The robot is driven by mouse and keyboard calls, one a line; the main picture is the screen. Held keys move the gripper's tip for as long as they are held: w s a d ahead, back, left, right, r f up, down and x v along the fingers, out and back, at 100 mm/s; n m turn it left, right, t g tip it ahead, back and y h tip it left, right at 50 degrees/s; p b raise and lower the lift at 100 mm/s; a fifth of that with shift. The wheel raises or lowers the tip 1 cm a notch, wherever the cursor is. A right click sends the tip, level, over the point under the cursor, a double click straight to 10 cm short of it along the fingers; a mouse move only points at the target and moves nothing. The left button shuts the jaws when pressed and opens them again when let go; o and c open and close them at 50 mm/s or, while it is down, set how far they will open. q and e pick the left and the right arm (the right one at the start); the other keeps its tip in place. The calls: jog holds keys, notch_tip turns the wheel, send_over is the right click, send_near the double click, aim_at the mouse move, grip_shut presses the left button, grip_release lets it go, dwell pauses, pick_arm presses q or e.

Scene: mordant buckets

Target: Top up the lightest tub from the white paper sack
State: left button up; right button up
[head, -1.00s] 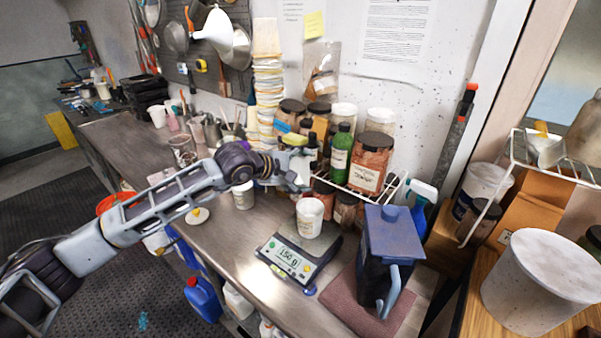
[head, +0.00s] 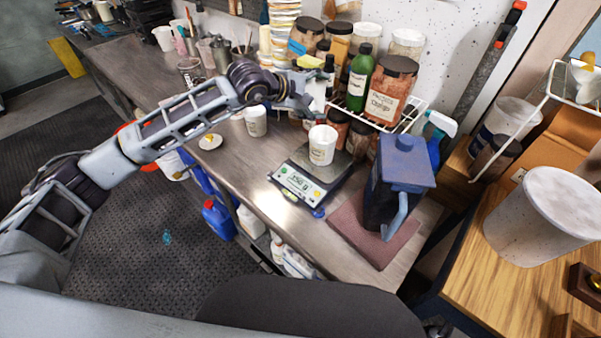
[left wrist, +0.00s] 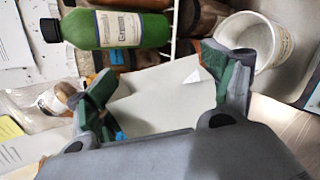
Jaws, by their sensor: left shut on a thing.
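My left gripper (head: 308,102) is shut on a pale sheet-like thing, apparently the white paper sack (head: 316,88). The sack also shows between the fingers in the left wrist view (left wrist: 160,98); its opening is hidden. The gripper is behind and left of a white tub (head: 322,147) on the digital scale (head: 312,176), near its rim but apart from it. An open white tub shows at upper right in the left wrist view (left wrist: 246,42). Another white tub (head: 256,122) stands on the bench left of the scale. My right gripper is out of view.
A green bottle (head: 359,80) and brown jars (head: 390,92) crowd a wire rack (head: 408,118) behind the scale. A lid (head: 210,142) lies left. Bench in front of the scale is clear.

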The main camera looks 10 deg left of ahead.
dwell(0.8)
pick_arm(q)
jog(key=shift+d+f+b, duration=0.1)
jog(key=shift+f+b, duration=0.15)
jog(key=shift+b, duration=0.3)
jog(key=shift+s+f+m+y+b, duration=0.1)
jog(key=shift+m+y+b, duration=0.2)
jog(key=shift+b, duration=0.1)
dwell(0.3)
jog(key=shift+d+f, duration=0.1)
jog(key=shift+f, duration=0.05)
dwell(0.5)
jog(key=shift+f+t+b, duration=0.3)
jog(key=shift+b, duration=0.55)
jog(key=shift+s, duration=0.1)
jog(key=shift+d, duration=0.1)
dwell(0.4)
